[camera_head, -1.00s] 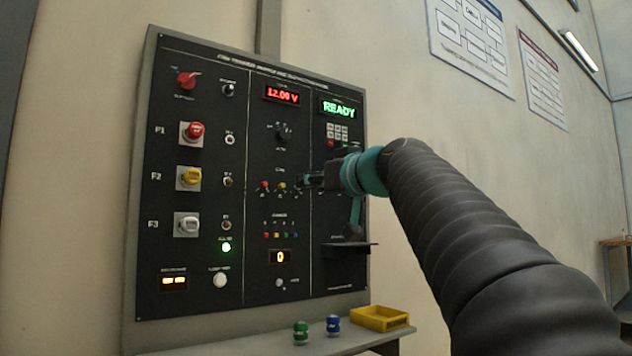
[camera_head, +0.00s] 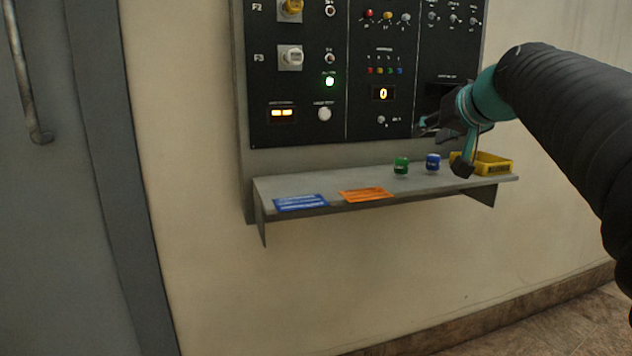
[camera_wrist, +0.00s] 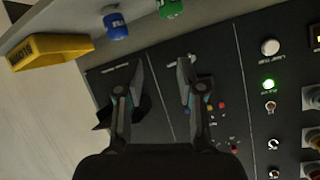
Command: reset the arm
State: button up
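My gripper (camera_head: 428,126) is in front of the lower right part of the black control panel (camera_head: 300,108), above the shelf. In the wrist view my gripper (camera_wrist: 158,68) has its two fingers spread apart, with nothing between them but the panel behind. The wrist picture is turned, with the shelf at the top. My dark sleeved arm reaches in from the right in the head view.
A grey shelf (camera_head: 365,203) under the panel bears a blue card (camera_head: 300,202), an orange card (camera_head: 366,195), a green knob (camera_head: 401,165), a blue knob (camera_head: 433,161) and a yellow bin (camera_head: 494,164). A grey door (camera_head: 40,200) stands left. A green lamp (camera_head: 329,81) glows.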

jog(key=s+a+f+g+h+p, duration=0.25)
jog(key=s+f+g, duration=0.35)
jog(key=s+f, duration=1.15)
jog(key=s+a+f+p, duration=0.1)
jog(key=s+f+p, duration=0.1)
jog(key=s, duration=0.4)
jog(key=s+a+f+n+p, duration=0.1)
jog(key=s+a+f+p, duration=0.1)
jog(key=s+f, duration=0.3)
jog(key=shift+s+a+f+g+p, duration=0.15)
jog(key=shift+s+g+p, duration=0.25)
jog(key=shift+p, duration=0.2)
jog(key=shift+o, duration=0.4)
dwell(1.1)
